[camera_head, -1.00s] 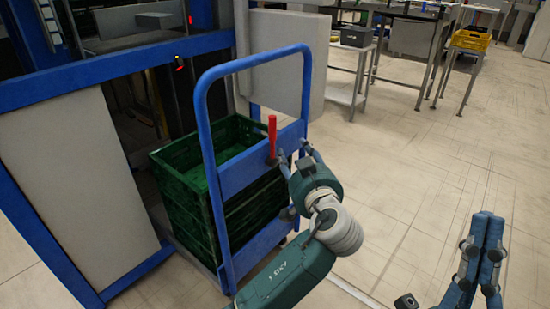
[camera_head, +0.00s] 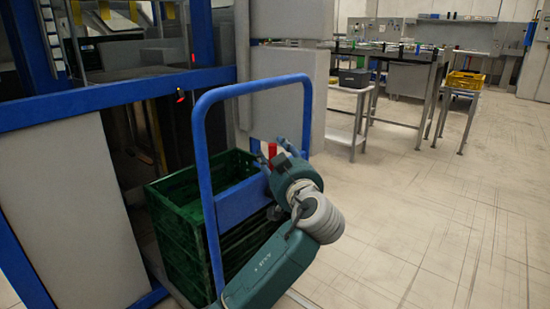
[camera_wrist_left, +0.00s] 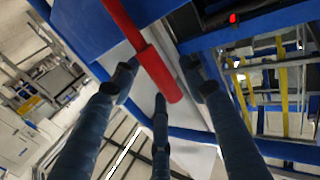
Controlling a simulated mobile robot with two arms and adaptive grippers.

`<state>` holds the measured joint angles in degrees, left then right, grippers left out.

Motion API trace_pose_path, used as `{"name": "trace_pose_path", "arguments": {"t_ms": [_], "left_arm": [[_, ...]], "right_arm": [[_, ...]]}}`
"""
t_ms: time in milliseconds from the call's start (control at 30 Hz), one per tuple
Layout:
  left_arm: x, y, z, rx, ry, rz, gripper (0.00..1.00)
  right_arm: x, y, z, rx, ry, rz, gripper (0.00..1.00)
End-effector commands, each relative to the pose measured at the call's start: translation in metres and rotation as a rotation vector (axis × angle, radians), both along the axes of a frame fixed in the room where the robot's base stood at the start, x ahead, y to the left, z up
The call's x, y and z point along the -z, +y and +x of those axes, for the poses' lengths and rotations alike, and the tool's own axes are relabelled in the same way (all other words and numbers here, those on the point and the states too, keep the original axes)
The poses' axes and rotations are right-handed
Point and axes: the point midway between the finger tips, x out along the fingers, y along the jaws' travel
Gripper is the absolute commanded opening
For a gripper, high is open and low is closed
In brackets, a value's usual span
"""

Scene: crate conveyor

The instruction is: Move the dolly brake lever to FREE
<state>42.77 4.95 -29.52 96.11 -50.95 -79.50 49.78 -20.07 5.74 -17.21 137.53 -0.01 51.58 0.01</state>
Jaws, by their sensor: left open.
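The dolly has a blue push frame (camera_head: 203,150) with a blue cross panel (camera_head: 240,203). Its red brake lever (camera_head: 272,149) stands roughly upright at the panel's right end, its lower part hidden by my gripper. No FREE marking is readable. My left gripper (camera_head: 268,160) is at the lever. In the left wrist view, the red lever (camera_wrist_left: 145,55) runs diagonally between the spread fingers of the left gripper (camera_wrist_left: 162,84). The gripper is open; I cannot tell whether a finger touches the lever. My right gripper is out of view.
Stacked green crates (camera_head: 180,225) sit on the dolly behind the panel. A blue-framed machine (camera_head: 110,93) with a grey panel (camera_head: 70,200) stands close on the left. A side table (camera_head: 352,92) and a yellow crate (camera_head: 465,80) are farther back. The floor on the right is clear.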

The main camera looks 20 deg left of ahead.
Motion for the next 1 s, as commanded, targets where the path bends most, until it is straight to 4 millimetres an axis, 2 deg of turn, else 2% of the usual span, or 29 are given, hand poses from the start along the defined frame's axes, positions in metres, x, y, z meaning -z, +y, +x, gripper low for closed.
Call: {"name": "trace_pose_path", "arguments": {"t_ms": [333, 500, 567, 800, 967, 1000], "left_arm": [[0.0, 0.003, 0.004, -0.001, 0.0, 0.0, 0.44], [0.0, 0.003, 0.004, 0.0, 0.0, 0.0, 0.1], [0.0, 0.003, 0.003, 0.0, 0.0, 0.0, 0.0], [0.001, 0.003, 0.003, 0.0, -0.003, -0.001, 0.0], [0.004, 0.004, -0.001, 0.001, -0.035, -0.014, 0.0], [0.005, 0.004, -0.003, 0.001, -0.049, -0.019, 0.0]], "right_arm": [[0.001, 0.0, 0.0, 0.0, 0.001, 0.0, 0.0], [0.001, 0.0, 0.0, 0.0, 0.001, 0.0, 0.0], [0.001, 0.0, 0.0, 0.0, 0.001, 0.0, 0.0], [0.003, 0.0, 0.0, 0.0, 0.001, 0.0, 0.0], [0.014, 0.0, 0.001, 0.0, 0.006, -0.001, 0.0], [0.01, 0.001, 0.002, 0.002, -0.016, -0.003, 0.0]]}}
